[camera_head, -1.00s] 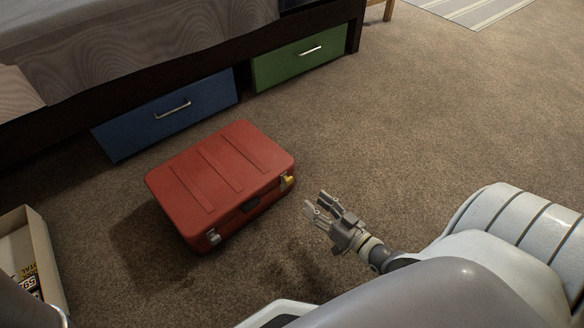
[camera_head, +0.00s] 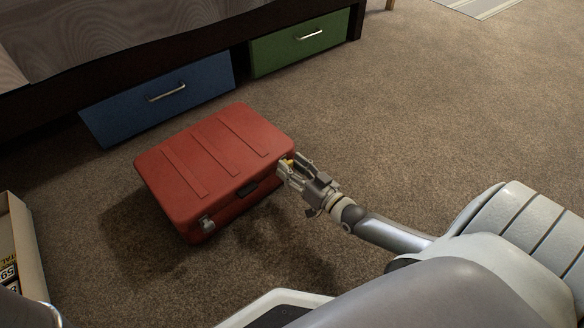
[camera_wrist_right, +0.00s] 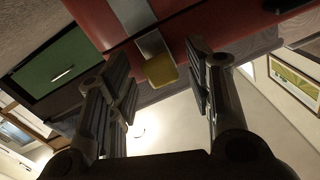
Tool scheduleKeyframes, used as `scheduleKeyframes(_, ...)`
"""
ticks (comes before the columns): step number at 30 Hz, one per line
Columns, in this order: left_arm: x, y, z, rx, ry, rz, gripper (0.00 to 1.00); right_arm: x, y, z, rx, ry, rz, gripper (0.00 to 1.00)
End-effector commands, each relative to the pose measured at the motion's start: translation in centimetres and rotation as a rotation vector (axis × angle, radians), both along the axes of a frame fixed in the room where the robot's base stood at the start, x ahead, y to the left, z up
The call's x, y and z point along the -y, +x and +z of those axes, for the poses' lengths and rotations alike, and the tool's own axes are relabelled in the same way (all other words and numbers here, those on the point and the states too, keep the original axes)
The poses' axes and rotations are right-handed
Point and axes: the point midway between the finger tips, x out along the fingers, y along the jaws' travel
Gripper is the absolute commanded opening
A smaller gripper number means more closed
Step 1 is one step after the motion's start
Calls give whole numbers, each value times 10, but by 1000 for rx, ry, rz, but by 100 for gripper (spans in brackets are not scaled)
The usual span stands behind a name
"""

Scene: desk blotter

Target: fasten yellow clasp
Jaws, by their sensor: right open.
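A red suitcase (camera_head: 215,165) lies closed on the carpet. The yellow clasp (camera_head: 289,163) is at its right front corner, mostly hidden by my right gripper (camera_head: 284,172). In the right wrist view the yellow clasp (camera_wrist_right: 160,70) hangs from a metal strip on the red case, between my right gripper's two fingers (camera_wrist_right: 160,85). The fingers are open on either side of it, with gaps. A grey clasp (camera_head: 206,223) is at the case's left front, and a dark handle (camera_head: 247,188) lies between the clasps. My left gripper is not in view.
A bed with a blue drawer (camera_head: 158,97) and a green drawer (camera_head: 300,45) stands behind the case. An open box (camera_head: 24,245) is at the left edge. The carpet to the right (camera_head: 430,110) is clear.

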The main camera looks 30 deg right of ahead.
Motion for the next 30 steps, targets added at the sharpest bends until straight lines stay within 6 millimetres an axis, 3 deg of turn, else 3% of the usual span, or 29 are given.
scheduleKeyframes(10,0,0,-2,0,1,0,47,-1,3,1,0,0,0,46)
scheduleKeyframes(21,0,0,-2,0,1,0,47,-1,3,0,-1,-1,0,0)
scheduleKeyframes(30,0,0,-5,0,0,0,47,0,3,-9,-2,-1,0,0)
